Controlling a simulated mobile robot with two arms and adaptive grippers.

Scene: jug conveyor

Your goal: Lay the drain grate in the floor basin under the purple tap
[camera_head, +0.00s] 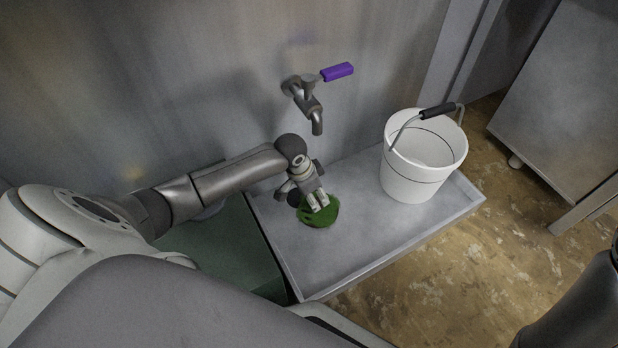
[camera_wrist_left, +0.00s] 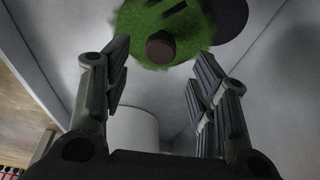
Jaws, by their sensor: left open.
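The drain grate appears to be the green round piece (camera_head: 328,217) lying on the grey floor basin (camera_head: 345,250) below the purple tap (camera_head: 338,72). The left wrist view shows it as a green disc (camera_wrist_left: 139,22) with a brown knob (camera_wrist_left: 161,46). A dark round spot, which looks like the drain hole (camera_head: 294,198), lies beside it, partly covered by the gripper; it also shows in the wrist view (camera_wrist_left: 230,18). My left gripper (camera_head: 318,204) is open over the grate, with the knob between its fingertips in the wrist view. I cannot tell if they touch it. My right gripper is out of view.
A white bucket (camera_head: 408,185) with a dark-handled bail stands in the basin's right part. The metal wall (camera_head: 210,90) is close behind. A green surface (camera_head: 225,250) borders the basin on the left. A grey cabinet (camera_head: 570,110) stands at right. The basin's front part is bare.

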